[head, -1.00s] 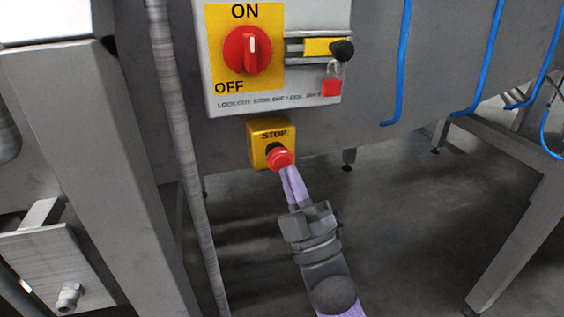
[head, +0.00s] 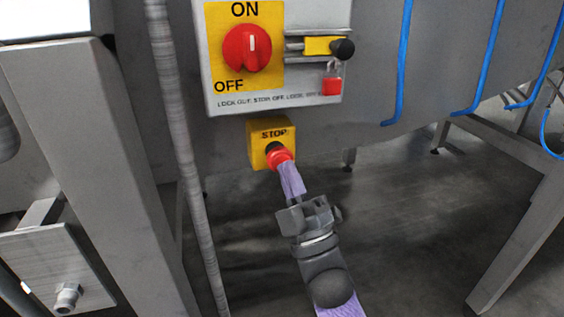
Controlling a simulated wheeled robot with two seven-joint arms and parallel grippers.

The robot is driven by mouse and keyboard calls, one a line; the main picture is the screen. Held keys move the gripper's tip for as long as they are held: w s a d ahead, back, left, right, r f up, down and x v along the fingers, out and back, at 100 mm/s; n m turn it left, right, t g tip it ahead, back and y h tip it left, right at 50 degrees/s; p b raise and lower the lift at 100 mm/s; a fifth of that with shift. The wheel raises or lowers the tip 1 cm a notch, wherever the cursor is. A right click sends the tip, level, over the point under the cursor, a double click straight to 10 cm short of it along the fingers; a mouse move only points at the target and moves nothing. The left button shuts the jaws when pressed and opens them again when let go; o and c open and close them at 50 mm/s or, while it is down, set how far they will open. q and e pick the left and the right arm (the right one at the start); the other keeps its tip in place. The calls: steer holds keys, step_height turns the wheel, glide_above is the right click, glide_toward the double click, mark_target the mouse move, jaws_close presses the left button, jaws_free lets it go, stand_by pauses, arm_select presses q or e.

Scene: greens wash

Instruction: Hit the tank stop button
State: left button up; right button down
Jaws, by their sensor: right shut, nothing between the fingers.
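The tank stop button is a red mushroom button (head: 280,156) on a yellow box marked STOP (head: 260,150), fixed to the grey tank side below the switch panel. My right gripper (head: 285,167) comes up from below with its fingers shut and empty. Its fingertips are at the lower front of the red button and overlap it in the picture. I cannot tell whether they touch it or how far the button is pressed. My left gripper is not in view.
A grey panel (head: 300,103) with a red ON/OFF rotary switch (head: 247,48) and a red padlock (head: 332,84) sits just above. A vertical pipe (head: 180,130) and a steel leg (head: 95,150) stand to the left. Blue hoses (head: 403,65) hang at right.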

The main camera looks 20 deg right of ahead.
steer(key=shift+w, duration=0.25)
stand_by(0.3)
steer(key=shift+s+p, duration=0.4)
steer(key=shift+s, duration=0.4)
steer(key=s+p, duration=0.2)
steer(key=s, duration=0.3)
steer(key=shift+d, duration=0.1)
stand_by(0.5)
